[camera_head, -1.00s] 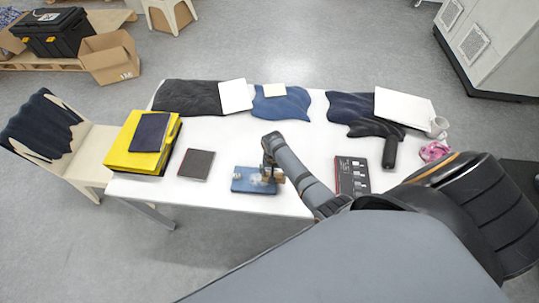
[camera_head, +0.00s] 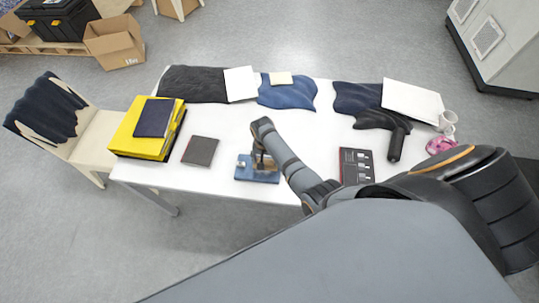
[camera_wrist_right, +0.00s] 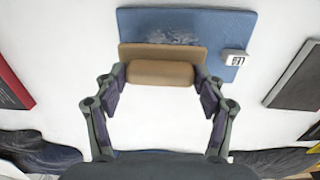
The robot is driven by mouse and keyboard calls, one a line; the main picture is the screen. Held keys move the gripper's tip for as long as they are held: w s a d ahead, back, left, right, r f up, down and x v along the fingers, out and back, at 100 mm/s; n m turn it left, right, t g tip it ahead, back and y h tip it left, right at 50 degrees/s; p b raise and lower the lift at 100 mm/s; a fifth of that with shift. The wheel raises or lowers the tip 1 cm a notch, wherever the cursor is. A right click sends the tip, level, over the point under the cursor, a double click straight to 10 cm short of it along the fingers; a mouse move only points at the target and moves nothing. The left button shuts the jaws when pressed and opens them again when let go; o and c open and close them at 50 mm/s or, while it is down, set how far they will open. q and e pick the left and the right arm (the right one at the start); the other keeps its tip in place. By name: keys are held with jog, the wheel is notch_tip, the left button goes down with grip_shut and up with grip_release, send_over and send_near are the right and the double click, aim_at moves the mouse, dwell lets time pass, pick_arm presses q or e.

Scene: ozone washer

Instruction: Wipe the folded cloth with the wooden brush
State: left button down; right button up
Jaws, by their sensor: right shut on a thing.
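The folded cloth (camera_head: 245,174) is a flat blue rectangle near the table's front edge. It also shows at the top of the right wrist view (camera_wrist_right: 210,22), with a pale smudge on it. My right gripper (camera_head: 263,157) is over the cloth. It is shut on the wooden brush (camera_head: 264,163), whose tan rounded handle and flat wooden body show in the right wrist view (camera_wrist_right: 160,73). The brush overlaps the cloth's edge there; whether it touches is hidden. My left gripper is not in view.
A small white labelled block (camera_wrist_right: 236,57) sits at the cloth's edge. A dark notebook (camera_head: 200,151) and a yellow stack (camera_head: 142,147) lie left on the white table (camera_head: 215,120). A black printed box (camera_head: 356,165) lies right. Dark and blue fabrics line the back.

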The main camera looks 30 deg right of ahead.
jog(key=shift+w+a, duration=0.65)
jog(key=shift+a, duration=0.35)
jog(key=shift+w+a+b, duration=0.45)
jog(key=shift+a, duration=0.25)
jog(key=shift+w+a+b, duration=0.4)
jog(key=shift+a, duration=0.25)
jog(key=shift+w+a+r, duration=0.15)
jog(key=shift+w+d+r, duration=0.15)
jog(key=shift+d, duration=0.05)
jog(key=shift+s+d+r+p, duration=0.25)
jog(key=shift+d+p, duration=0.2)
jog(key=shift+p, duration=0.3)
jog(key=shift+s+d+f+p, duration=0.1)
jog(key=shift+s+d+p, duration=0.55)
jog(key=shift+d, duration=0.35)
jog(key=shift+s+d, duration=0.75)
jog(key=shift+d, duration=0.3)
jog(key=shift+s+d, duration=0.45)
jog(key=shift+d, duration=0.25)
jog(key=shift+s+d, duration=0.4)
jog(key=shift+d, duration=0.25)
jog(key=shift+s+d, duration=0.45)
jog(key=shift+d, duration=0.25)
